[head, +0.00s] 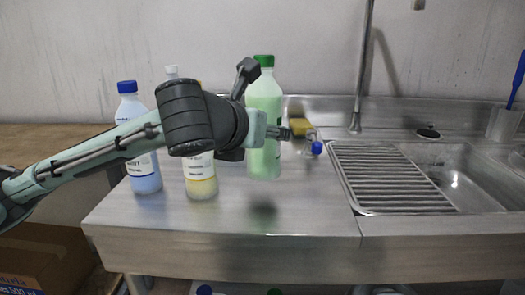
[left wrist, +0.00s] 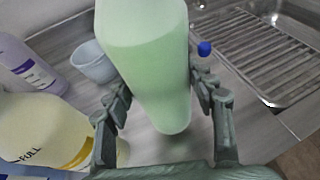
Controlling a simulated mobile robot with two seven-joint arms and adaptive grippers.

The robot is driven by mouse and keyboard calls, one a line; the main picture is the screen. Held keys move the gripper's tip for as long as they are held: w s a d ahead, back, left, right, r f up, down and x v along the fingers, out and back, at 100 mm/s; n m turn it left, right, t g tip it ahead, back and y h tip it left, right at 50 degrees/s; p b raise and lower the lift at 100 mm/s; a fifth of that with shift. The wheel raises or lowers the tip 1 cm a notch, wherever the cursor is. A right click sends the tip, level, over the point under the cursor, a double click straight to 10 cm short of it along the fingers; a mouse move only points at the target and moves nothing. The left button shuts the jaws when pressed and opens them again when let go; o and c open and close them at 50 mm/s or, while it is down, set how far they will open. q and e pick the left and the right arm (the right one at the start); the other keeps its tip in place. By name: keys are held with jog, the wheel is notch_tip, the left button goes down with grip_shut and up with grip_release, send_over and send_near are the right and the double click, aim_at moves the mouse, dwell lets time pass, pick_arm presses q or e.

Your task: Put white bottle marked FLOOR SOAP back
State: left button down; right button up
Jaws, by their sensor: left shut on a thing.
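My left gripper (head: 264,106) is shut on a pale green bottle (head: 264,158) with a green cap. It holds the bottle upright, and a shadow on the counter below suggests that it is raised. In the left wrist view the green bottle (left wrist: 155,75) fills the space between the fingers (left wrist: 163,95). I cannot read FLOOR SOAP on any bottle. A white cap (head: 171,71) shows behind my arm; its bottle is mostly hidden. My right gripper is not in view.
A blue-capped bottle (head: 144,170) and a yellowish bottle (head: 201,178) stand on the counter's left. A grey bowl (left wrist: 93,62) is behind them. The front counter is clear.

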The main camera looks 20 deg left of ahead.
aim_at(257, 152)
pick_arm(q)
jog(key=shift+w+f, duration=0.2)
jog(key=shift+f, duration=0.1)
notch_tip(257, 152, down, 3)
jog(key=shift+f+b, duration=0.2)
jog(key=shift+b, duration=0.2)
jog(key=c, duration=0.8)
grip_release()
jog(key=shift+f, duration=0.1)
jog(key=shift+o, duration=1.2)
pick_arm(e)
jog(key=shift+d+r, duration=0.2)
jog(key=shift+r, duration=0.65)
pick_arm(q)
jog(key=shift+s, duration=0.15)
